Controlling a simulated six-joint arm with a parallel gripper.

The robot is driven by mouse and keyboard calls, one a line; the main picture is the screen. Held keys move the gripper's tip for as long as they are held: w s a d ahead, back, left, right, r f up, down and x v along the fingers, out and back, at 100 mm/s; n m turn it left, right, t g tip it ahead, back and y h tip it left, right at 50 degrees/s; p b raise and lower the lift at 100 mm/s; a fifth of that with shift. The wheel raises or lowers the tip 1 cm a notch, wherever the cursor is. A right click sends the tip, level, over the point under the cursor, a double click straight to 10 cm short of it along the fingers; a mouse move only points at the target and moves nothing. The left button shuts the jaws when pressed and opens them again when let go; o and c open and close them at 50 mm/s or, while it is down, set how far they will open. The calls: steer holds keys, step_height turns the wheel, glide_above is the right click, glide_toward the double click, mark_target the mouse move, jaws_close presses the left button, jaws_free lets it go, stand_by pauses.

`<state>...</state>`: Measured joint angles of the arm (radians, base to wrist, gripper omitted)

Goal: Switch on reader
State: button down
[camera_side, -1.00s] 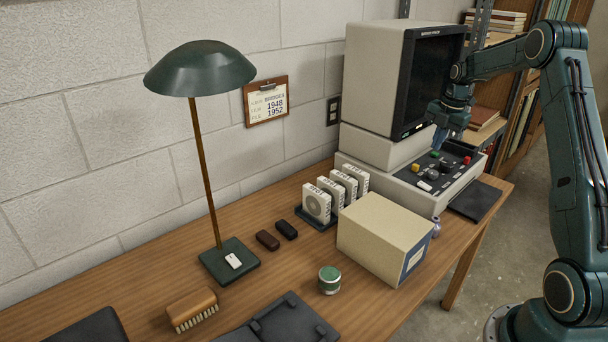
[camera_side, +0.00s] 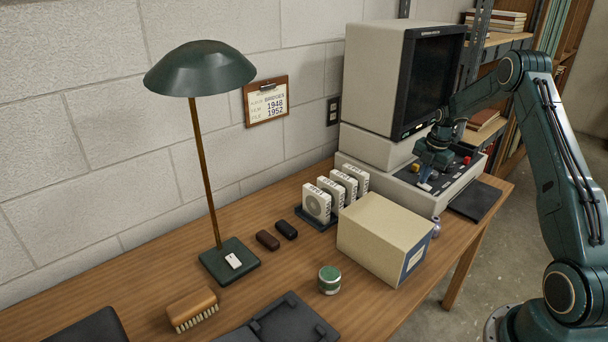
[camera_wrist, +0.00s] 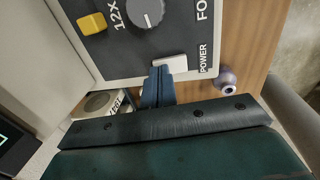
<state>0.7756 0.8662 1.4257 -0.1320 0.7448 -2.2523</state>
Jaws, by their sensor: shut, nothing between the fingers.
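The reader (camera_side: 375,80) is a beige machine at the back right of the table, and its screen (camera_side: 430,78) looks dark. Its control panel (camera_wrist: 195,20) fills the top of the wrist view, with a white rocker switch (camera_wrist: 172,62) beside the word POWER. My gripper (camera_side: 425,184) is low over the panel's near edge in the side view. In the wrist view, its blue fingers (camera_wrist: 158,74) are together and empty, with their tips at the left end of the white switch. I cannot tell whether they touch it. The fingers hide part of the switch.
A grey knob (camera_wrist: 145,12) and a yellow button (camera_wrist: 92,23) lie farther up the panel. A small purple object (camera_wrist: 226,78) stands beside the panel. A cream box (camera_side: 380,235) and several film boxes (camera_side: 316,203) stand left of the reader's front.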

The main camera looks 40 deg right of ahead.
steer(key=shift+f, duration=0.2)
stand_by(0.3)
steer(key=shift+w+f+g, duration=0.1)
steer(key=shift+f+g, duration=0.1)
steer(key=shift+g, duration=0.1)
steer(key=shift+s, duration=0.25)
steer(key=shift+s+r, duration=0.15)
steer(key=shift+s, duration=0.35)
steer(key=shift+r, duration=0.1)
step_height(320, 180, up, 14)
steer(key=s, duration=0.2)
stand_by(0.8)
